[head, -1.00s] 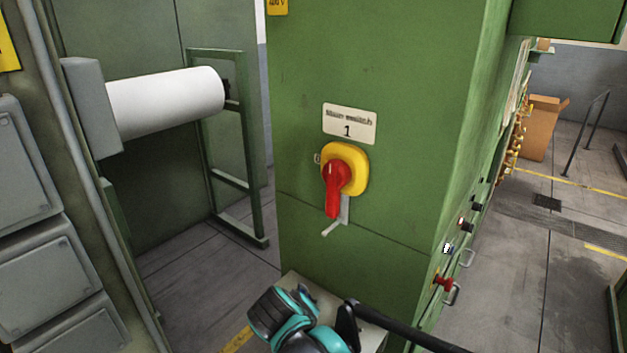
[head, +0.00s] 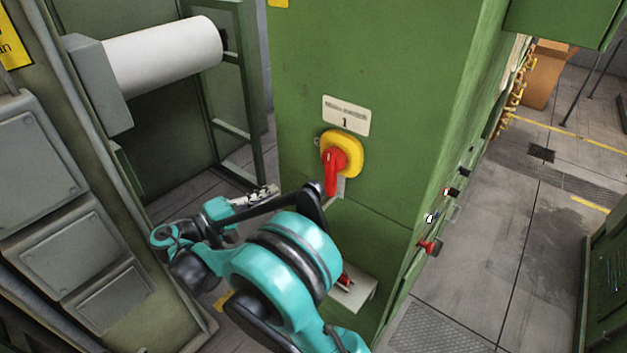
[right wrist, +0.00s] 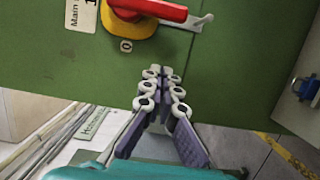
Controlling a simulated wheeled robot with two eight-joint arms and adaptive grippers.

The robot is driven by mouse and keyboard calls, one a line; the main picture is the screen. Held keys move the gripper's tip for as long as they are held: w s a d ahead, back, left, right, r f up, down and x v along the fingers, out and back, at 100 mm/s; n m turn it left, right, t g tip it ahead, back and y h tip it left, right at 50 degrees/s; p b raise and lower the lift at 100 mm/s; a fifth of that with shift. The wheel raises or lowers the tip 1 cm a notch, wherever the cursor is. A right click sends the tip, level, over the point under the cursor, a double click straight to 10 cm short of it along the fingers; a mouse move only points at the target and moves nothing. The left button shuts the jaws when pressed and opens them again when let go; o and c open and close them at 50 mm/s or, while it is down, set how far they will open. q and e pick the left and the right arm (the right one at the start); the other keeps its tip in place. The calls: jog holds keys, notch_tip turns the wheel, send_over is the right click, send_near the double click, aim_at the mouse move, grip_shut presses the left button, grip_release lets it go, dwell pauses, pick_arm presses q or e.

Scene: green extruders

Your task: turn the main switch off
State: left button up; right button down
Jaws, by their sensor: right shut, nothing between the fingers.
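The main switch is on the green cabinet front. It has a yellow round plate (head: 353,150) and a red handle (head: 331,174) that points down. A label (head: 345,115) marked 1 is above it, and a small 0 mark is on its left. In the right wrist view the red handle (right wrist: 155,10) lies across the top, with the yellow plate (right wrist: 127,27) under it. My right gripper (head: 272,190) is left of and a little below the switch, its fingers towards the cabinet. In the right wrist view its fingertips (right wrist: 161,72) are together, empty and apart from the handle. My left gripper is not in view.
A grey metal tab (right wrist: 203,22) sticks out beyond the handle. A small shelf (head: 354,292) juts from the cabinet below the switch. A white roll (head: 165,55) and grey boxes (head: 65,215) stand at the left.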

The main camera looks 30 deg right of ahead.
aim_at(331, 173)
jog(key=s+d+p, duration=0.2)
jog(key=d, duration=0.9)
jog(key=shift+d, duration=0.25)
jog(key=shift+s, duration=0.15)
